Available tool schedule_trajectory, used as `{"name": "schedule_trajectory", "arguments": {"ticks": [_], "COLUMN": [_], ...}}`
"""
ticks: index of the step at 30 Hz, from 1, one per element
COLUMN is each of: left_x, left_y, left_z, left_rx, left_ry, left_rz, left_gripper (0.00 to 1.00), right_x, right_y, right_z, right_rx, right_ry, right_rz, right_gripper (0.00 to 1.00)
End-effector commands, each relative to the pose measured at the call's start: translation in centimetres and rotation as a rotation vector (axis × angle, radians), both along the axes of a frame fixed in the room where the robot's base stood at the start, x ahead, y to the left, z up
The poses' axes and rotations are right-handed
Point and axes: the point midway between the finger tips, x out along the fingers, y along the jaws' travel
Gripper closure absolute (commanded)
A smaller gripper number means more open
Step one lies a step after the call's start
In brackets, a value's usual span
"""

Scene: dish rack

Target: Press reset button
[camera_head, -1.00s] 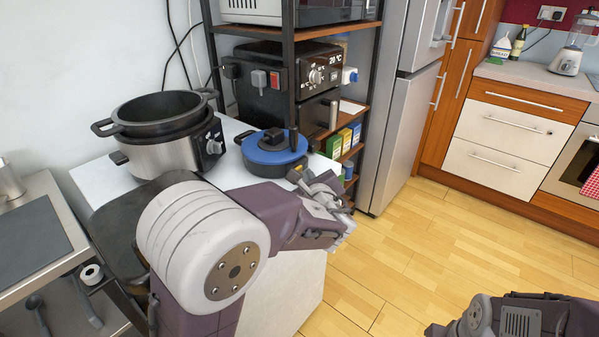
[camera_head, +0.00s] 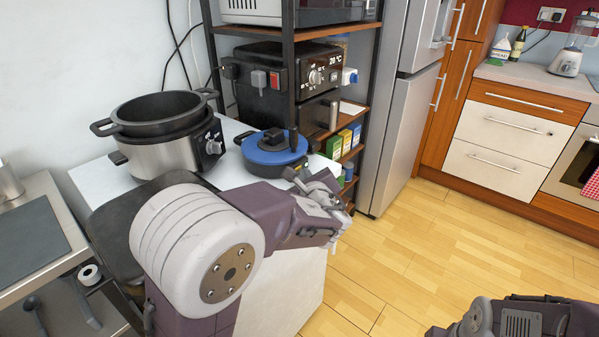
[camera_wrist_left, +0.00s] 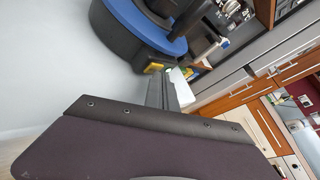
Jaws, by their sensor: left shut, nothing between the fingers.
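No button marked as reset can be read in either view. A small red block (camera_head: 275,80) and a grey block (camera_head: 258,79) sit side by side on the dark face left of the black oven (camera_head: 320,65); I cannot tell whether either is a button. My left gripper (camera_head: 332,198) is shut and empty, in front of and to the right of the blue-lidded pan (camera_head: 275,150), well below the oven. In the left wrist view its shut fingers (camera_wrist_left: 170,92) point towards the pan's rim (camera_wrist_left: 150,50). My right gripper is outside the picture; only part of that arm shows.
A multicooker (camera_head: 165,135) and the pan stand on the white counter (camera_head: 232,180). The black-framed shelf (camera_head: 292,60) holds the oven, with small boxes (camera_head: 345,140) below. The fridge (camera_head: 400,120) stands to its right. The wooden floor (camera_head: 440,235) is clear.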

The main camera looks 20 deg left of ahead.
Motion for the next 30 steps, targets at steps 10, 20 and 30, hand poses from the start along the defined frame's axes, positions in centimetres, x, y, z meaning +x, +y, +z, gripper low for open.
{"name": "schedule_trajectory", "arguments": {"ticks": [10, 20, 30], "left_x": [0.0, -0.5, -0.6], "left_y": [0.0, -1.4, -1.8], "left_z": [0.0, 0.0, 0.0], "left_rx": [0.001, 0.000, 0.001], "left_ry": [-0.001, 0.001, 0.000], "left_rz": [0.000, -0.002, -0.001], "left_gripper": [1.00, 1.00, 1.00], "right_x": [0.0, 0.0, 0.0], "right_y": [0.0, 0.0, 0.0], "right_z": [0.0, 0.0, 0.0], "right_rx": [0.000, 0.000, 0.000], "right_ry": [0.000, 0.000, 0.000], "right_rz": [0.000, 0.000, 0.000], "right_gripper": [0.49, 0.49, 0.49]}}
